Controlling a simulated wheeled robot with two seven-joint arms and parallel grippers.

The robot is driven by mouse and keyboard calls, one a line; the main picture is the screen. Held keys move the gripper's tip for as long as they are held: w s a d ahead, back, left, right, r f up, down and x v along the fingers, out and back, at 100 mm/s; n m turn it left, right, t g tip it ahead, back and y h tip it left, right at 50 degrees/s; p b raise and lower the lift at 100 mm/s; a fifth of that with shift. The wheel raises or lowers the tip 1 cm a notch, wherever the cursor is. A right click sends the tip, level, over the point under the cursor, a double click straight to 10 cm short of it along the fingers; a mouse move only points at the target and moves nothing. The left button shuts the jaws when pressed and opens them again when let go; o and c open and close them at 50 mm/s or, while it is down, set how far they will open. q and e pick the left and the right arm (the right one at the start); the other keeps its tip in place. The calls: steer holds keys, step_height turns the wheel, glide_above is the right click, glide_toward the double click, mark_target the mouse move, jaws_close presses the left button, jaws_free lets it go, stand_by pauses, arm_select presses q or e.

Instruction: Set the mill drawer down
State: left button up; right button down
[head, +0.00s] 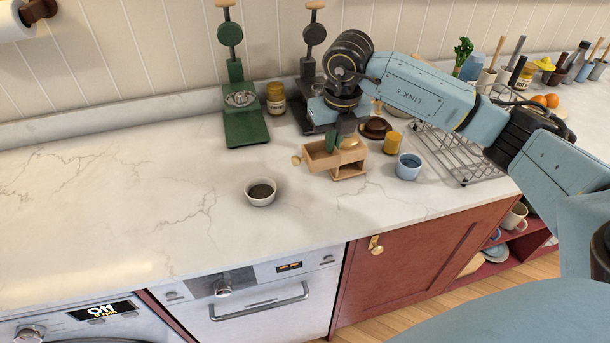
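The mill drawer (319,160) is a small open-topped wooden box with a round knob on its left end. It appears level, at the left of the wooden mill (349,171), whose brass dome shows behind; I cannot tell if they touch. My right gripper (334,141) points down at the drawer's far wall, its green fingertips at the rim. It appears shut on that wall, though the grip is partly hidden. My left gripper is not in view.
A white bowl with dark contents (261,193) stands left of the drawer. A blue mug (408,168) and yellow cup (392,144) stand right, before a wire rack (455,150). A green stand (244,128) is behind. The counter's left is clear.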

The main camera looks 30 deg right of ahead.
steer(key=shift+m, duration=0.5)
steer(key=f, duration=1)
steer(key=shift+d, duration=0.2)
steer(key=shift+f, duration=0.15)
steer(key=c, duration=1.7)
jaws_free()
steer(key=r, duration=0.4)
steer(key=s+r, duration=0.1)
steer(key=r, duration=0.7)
steer(key=shift+s+a+r, duration=0.15)
steer(key=shift+s+a, duration=0.05)
steer(key=shift+s, duration=0.2)
